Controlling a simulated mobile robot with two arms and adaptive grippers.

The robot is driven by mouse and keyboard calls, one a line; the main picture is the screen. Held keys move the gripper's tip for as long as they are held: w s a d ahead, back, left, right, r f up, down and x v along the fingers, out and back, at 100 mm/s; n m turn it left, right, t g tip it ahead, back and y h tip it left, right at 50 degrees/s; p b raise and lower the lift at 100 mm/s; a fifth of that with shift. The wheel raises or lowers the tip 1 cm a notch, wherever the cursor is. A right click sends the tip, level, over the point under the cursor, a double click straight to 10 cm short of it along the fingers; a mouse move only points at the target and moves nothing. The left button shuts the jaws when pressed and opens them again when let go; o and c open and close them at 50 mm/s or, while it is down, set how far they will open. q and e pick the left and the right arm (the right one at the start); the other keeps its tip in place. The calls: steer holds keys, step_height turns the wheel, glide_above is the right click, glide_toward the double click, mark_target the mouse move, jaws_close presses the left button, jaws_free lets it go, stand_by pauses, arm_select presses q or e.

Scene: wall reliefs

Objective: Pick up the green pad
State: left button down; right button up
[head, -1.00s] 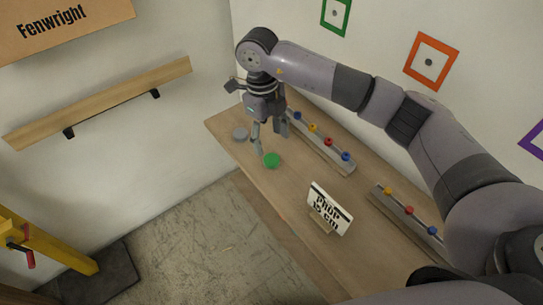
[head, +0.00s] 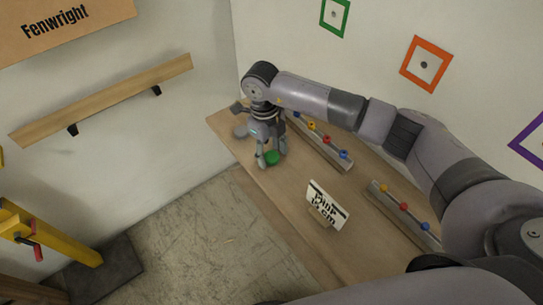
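The green pad (head: 272,158) is a small round disc on the wooden table (head: 270,198), close to its left edge. My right gripper (head: 271,160) points down right over the pad, with its fingers low on either side of it and partly covering it. The fingers look apart; whether they touch the pad cannot be told. A grey pad (head: 240,132) lies just behind and to the left of the gripper. My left gripper is not in view.
Two grey racks with coloured knobs, one far (head: 322,143) and one near (head: 404,212), lie along the wall side. A small sign (head: 327,205) stands on the table in front. A yellow frame (head: 50,236) stands at the lower left. Bare floor lies left of the table.

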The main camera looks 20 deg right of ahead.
steer(key=c, duration=0.5)
steer(key=shift+r, duration=0.15)
